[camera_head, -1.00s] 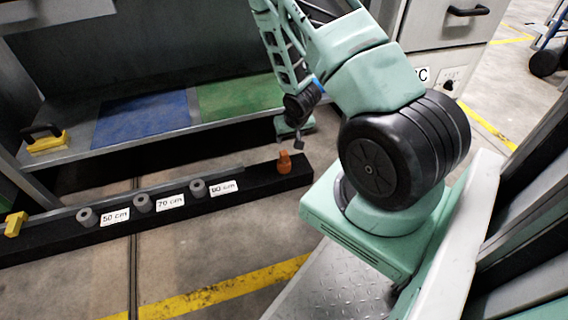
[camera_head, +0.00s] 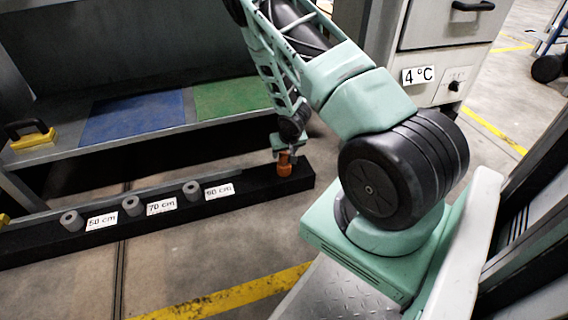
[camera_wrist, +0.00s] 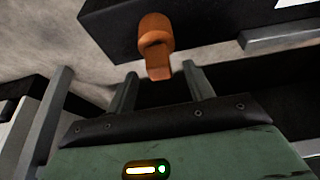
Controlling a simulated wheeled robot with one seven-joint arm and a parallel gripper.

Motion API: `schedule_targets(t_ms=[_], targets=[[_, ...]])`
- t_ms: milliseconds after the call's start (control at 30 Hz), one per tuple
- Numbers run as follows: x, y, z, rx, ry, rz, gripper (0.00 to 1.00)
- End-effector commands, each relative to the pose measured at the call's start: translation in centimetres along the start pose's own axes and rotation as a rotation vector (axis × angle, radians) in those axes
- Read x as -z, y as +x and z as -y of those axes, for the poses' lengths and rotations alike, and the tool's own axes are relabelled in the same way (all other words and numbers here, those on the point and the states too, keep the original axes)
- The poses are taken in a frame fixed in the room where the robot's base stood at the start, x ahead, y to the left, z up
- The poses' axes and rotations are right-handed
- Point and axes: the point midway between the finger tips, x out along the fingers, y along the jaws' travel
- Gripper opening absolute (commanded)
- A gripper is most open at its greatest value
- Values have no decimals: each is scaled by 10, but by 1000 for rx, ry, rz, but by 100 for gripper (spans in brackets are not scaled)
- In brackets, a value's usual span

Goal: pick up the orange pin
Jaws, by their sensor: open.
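The orange pin (camera_head: 284,168) stands at the right end of the long black beam. It also shows in the wrist view (camera_wrist: 155,38), with its round head and a flat tab that points toward my gripper. My gripper (camera_head: 283,146) is right above the pin in the head view. In the wrist view my gripper (camera_wrist: 158,75) has its two fingers apart, one on each side of the tab's end. Nothing is held, and I cannot tell whether a finger touches the pin.
The black beam (camera_head: 235,201) carries several grey pegs, such as one by the 70 cm label (camera_head: 131,206). Behind it is a bench with a blue mat (camera_head: 132,117), a green mat (camera_head: 231,98) and a yellow-based handle (camera_head: 33,138). A cabinet marked 4 °C (camera_head: 431,92) stands right.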

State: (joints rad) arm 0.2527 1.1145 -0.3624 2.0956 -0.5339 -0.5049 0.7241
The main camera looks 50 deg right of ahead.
Motion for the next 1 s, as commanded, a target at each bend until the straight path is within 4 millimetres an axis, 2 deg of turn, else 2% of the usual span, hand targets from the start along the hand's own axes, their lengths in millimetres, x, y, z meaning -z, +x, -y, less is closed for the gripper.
schedule_targets(t_ms=[33, 167, 433, 467, 633, 867, 1000], targets=[[-2, 13, -1, -1, 0, -1, 53], [-2, 28, -1, -1, -1, 1, 53], [0, 29, -1, -1, 0, 1, 53], [0, 29, -1, -1, 0, 1, 50], [0, 29, -1, 0, 0, 1, 3], [0, 29, -1, 0, 0, 0, 3], [4, 21, -1, 0, 1, 0, 3]])
